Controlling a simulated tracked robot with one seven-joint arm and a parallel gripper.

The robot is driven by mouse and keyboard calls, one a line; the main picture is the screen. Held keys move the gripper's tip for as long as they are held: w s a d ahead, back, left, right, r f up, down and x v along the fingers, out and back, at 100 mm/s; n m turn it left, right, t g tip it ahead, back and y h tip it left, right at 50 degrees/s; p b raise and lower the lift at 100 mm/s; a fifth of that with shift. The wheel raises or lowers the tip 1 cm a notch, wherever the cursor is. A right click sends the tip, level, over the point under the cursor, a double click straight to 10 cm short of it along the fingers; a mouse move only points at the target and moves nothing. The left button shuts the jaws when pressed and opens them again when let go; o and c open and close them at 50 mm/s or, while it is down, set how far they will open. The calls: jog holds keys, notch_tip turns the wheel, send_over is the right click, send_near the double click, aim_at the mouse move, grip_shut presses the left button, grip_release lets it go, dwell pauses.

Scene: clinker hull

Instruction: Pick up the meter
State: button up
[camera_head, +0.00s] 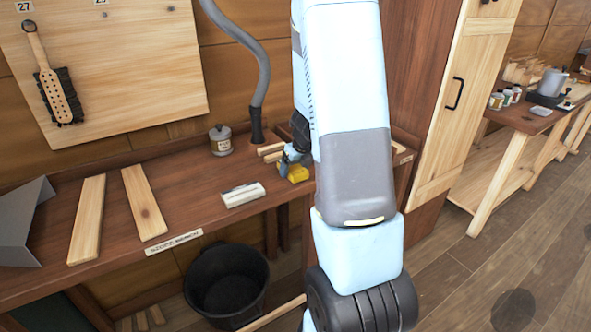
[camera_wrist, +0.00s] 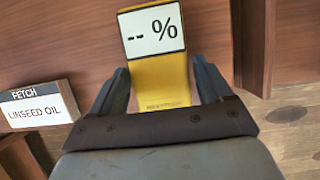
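The meter (camera_wrist: 160,80) is a yellow block with a white display reading "-- %". In the wrist view it lies ahead of and partly between the fingers of my gripper (camera_wrist: 163,88). The fingers are open, one on each side of its yellow body, with narrow gaps showing. In the head view the meter (camera_head: 298,173) shows at the bench's right part, just beside my gripper (camera_head: 287,160). My forearm hides part of this area, and contact with the bench is hard to make out.
A card block reading "FETCH LINSEED OIL" (camera_wrist: 40,105) stands left of the meter on the workbench (camera_head: 200,198). A lidded jar (camera_head: 221,141), a grey hose (camera_head: 259,80), and wooden strips (camera_head: 146,205) are nearby. A black bucket (camera_head: 200,290) stands below the bench.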

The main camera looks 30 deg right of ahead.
jog(key=c, duration=0.8)
jog(key=shift+r, duration=0.1)
